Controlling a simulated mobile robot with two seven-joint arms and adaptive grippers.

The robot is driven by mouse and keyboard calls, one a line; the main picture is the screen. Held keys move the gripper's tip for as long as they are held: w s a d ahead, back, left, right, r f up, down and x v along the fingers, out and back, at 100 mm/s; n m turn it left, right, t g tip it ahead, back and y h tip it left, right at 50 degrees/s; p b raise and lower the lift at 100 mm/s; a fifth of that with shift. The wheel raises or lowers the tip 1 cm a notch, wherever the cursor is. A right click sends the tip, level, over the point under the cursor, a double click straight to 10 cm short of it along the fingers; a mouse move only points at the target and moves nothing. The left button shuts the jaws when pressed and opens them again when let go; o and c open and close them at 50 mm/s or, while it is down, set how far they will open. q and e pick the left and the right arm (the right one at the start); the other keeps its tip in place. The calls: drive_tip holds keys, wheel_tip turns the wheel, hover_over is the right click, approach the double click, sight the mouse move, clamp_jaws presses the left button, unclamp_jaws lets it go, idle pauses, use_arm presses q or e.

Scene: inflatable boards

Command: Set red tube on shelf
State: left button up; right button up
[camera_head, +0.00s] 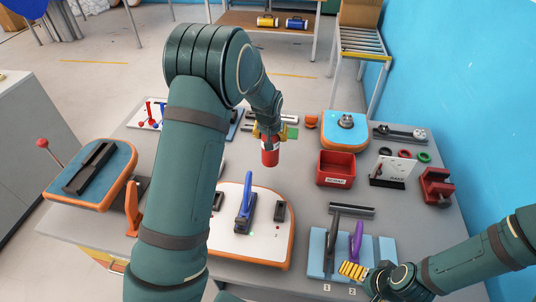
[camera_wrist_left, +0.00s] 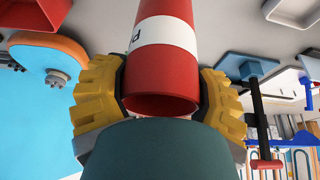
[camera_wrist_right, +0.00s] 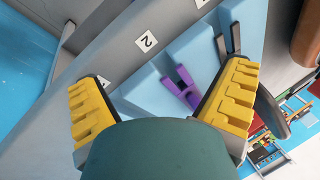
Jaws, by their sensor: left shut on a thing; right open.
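A red tube (camera_head: 270,158) with a white band is held by my left gripper (camera_head: 268,130) above the middle of the table. In the left wrist view the red tube (camera_wrist_left: 168,78) sits between the yellow finger pads, with its open end toward the camera. A brown shelf (camera_head: 240,20) stands at the back, beyond the table, with a yellow tube (camera_head: 267,21) and a blue tube (camera_head: 296,22) lying on it. My right gripper (camera_head: 356,271) is open and empty at the front right, near a purple handle (camera_wrist_right: 180,86) on a light blue board (camera_head: 318,255).
The grey table (camera_head: 320,200) holds a red bin (camera_head: 336,168), a blue-and-orange board (camera_head: 345,127), a white board with a blue handle (camera_head: 244,208) and a red clamp-like object (camera_head: 436,187). A roller conveyor (camera_head: 362,42) stands at the back right. Open floor lies between table and shelf.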

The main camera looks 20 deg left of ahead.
use_arm(q)
drive_tip(key=shift+f, duration=3.25)
drive_tip(key=shift+f, duration=0.1)
drive_tip(key=o, duration=1.4)
